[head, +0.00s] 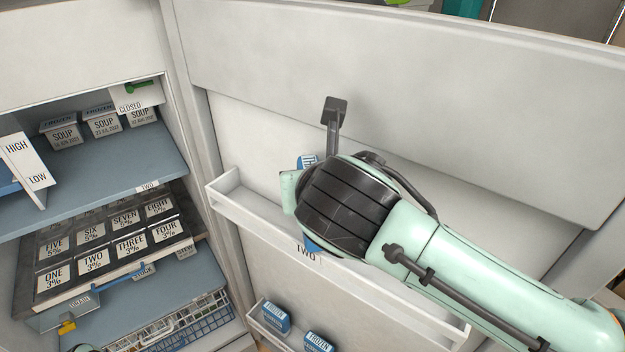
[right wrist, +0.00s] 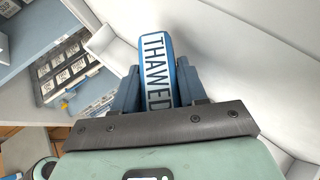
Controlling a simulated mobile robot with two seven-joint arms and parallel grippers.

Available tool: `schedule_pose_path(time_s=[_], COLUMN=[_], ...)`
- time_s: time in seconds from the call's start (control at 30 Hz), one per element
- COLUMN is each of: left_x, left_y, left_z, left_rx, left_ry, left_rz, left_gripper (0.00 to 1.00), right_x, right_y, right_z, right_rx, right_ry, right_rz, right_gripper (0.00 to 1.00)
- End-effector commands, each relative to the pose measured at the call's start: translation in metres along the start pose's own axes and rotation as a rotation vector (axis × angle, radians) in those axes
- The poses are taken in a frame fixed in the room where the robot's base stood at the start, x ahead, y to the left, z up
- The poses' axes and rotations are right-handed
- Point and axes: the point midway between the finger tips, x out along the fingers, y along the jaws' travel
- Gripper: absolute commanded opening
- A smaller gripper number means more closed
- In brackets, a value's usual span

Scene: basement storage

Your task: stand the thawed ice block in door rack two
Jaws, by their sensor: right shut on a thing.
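The thawed ice block (right wrist: 158,62) is blue with a white THAWED label. My right gripper (right wrist: 156,88) is shut on it, one blue finger on each side. In the head view the block's top (head: 307,160) shows above my dark wrist, which hides most of it. Door rack two (head: 262,224) is a white shelf on the open door, with a TWO tag on its front. The block and gripper are at this rack. I cannot tell whether the block touches its floor.
A lower door rack (head: 270,335) holds two blue FROZEN blocks (head: 276,317). Left of the door, the fridge holds soup tubs (head: 103,124) on a blue shelf and a case of numbered labels (head: 95,258). Rack two looks bare left of my wrist.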

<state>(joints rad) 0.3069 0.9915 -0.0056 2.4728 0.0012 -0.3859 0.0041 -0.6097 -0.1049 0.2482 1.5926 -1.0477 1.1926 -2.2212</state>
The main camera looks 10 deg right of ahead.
Motion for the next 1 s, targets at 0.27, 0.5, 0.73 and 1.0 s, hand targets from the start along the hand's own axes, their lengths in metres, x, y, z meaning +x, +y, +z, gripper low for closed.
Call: schedule_pose_path(time_s=[0.27,0.5,0.73,1.0], left_x=[0.004,0.004,0.003,-0.005], left_y=[-0.003,-0.002,-0.002,0.003], left_z=[0.003,0.003,0.003,-0.003], left_rx=[-0.002,-0.001,-0.001,0.001], left_ry=[-0.005,-0.004,-0.004,0.004], left_rz=[-0.002,-0.001,-0.001,0.001], left_gripper=[0.00,0.00,0.00,0.00], right_x=[0.004,0.004,0.004,-0.029], right_y=[-0.001,0.000,0.000,0.000], right_z=[-0.007,-0.007,-0.006,0.005], right_rx=[0.001,0.000,0.000,0.001], right_ry=[-0.002,0.000,0.000,-0.005], right_rz=[0.000,0.000,0.001,0.003], right_gripper=[0.00,0.67,0.67,0.67])
